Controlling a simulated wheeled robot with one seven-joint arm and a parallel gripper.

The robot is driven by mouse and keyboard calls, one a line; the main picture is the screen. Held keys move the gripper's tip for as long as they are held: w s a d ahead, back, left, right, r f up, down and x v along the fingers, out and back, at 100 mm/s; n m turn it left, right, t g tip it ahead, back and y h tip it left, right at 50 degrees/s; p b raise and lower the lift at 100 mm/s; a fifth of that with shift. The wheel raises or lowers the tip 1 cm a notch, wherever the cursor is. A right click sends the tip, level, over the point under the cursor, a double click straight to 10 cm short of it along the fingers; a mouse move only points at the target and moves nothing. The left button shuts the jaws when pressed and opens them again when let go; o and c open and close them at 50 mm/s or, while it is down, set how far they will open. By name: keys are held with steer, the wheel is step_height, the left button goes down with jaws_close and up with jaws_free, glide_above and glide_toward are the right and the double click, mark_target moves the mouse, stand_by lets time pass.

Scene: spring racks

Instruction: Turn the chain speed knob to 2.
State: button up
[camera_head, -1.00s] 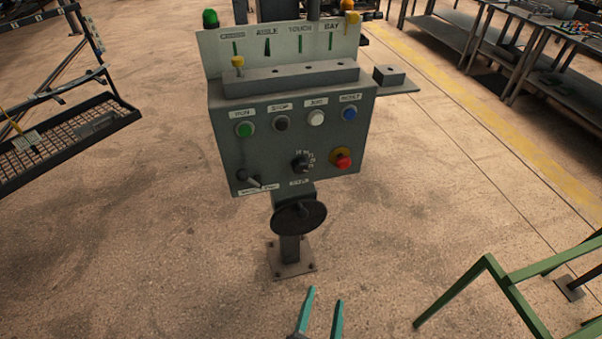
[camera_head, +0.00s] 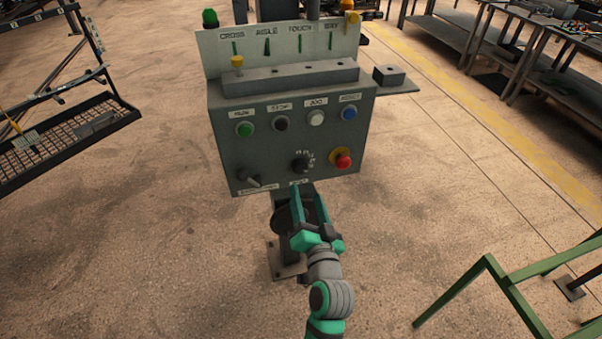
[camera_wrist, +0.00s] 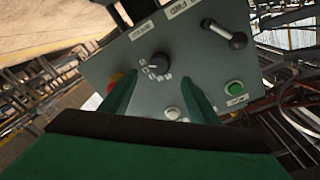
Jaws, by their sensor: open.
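The fingers (camera_wrist: 155,95) appear apart from the knob. The handwheel under the panel is partly hidden behind my gripper.
A red button (camera_head: 343,161) on a yellow base sits right of the knob. A black lever switch (camera_head: 248,180) is at lower left. Green, black, white and blue buttons line the row above.

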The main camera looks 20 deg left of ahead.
mark_target(300, 170)
steer(key=x, duration=0.9)
steer(key=shift+w+a, duration=0.1)
steer(key=shift+w, duration=0.2)
steer(key=c, duration=1.1)
